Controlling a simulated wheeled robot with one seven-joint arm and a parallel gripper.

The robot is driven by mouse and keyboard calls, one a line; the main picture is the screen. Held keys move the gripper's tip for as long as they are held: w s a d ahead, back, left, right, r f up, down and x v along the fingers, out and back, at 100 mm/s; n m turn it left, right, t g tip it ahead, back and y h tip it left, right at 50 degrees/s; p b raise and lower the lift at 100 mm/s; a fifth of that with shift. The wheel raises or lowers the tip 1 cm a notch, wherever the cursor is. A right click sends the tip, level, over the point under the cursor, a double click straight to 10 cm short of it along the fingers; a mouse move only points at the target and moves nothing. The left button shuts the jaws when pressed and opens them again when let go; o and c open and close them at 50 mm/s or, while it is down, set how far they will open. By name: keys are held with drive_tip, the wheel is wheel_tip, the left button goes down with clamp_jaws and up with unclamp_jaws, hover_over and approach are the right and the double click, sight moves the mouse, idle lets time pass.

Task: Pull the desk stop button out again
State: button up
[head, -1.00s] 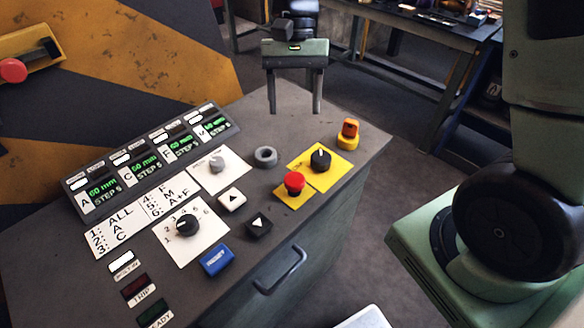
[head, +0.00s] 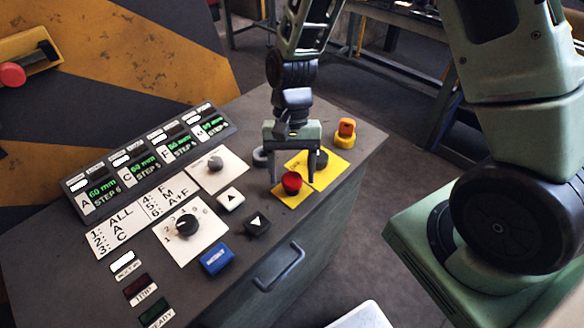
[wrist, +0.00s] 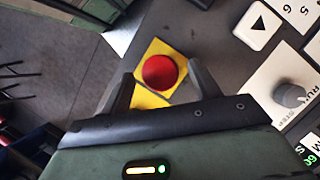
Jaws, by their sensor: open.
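The desk stop button is a red mushroom head (head: 291,182) on a yellow plate (head: 283,200) near the right edge of the sloped desk panel. In the wrist view the red button (wrist: 160,72) shows between and just beyond the two fingertips. My gripper (head: 291,180) is open above the panel, with its fingers to either side of the button. In the wrist view the open gripper (wrist: 159,80) holds nothing. I cannot tell whether the fingers touch the button's sides. The button's stem is hidden under its head.
A black rotary switch (head: 320,158) and an orange-and-yellow button (head: 345,132) stand behind the stop button. A black arrow key (head: 257,223), a white arrow key (head: 231,199) and a blue button (head: 217,260) lie to the left. The grey ring (head: 260,157) is partly covered by my gripper.

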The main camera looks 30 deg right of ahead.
clamp_jaws()
drive_tip(key=shift+r+p, duration=0.8)
drive_tip(key=shift+p, duration=0.05)
drive_tip(key=shift+f, duration=0.1)
unclamp_jaws()
drive_tip(key=b+v, duration=0.2)
drive_tip(key=v, duration=1.5)
drive_tip(key=shift+r, duration=0.25)
drive_tip(key=shift+w, duration=0.1)
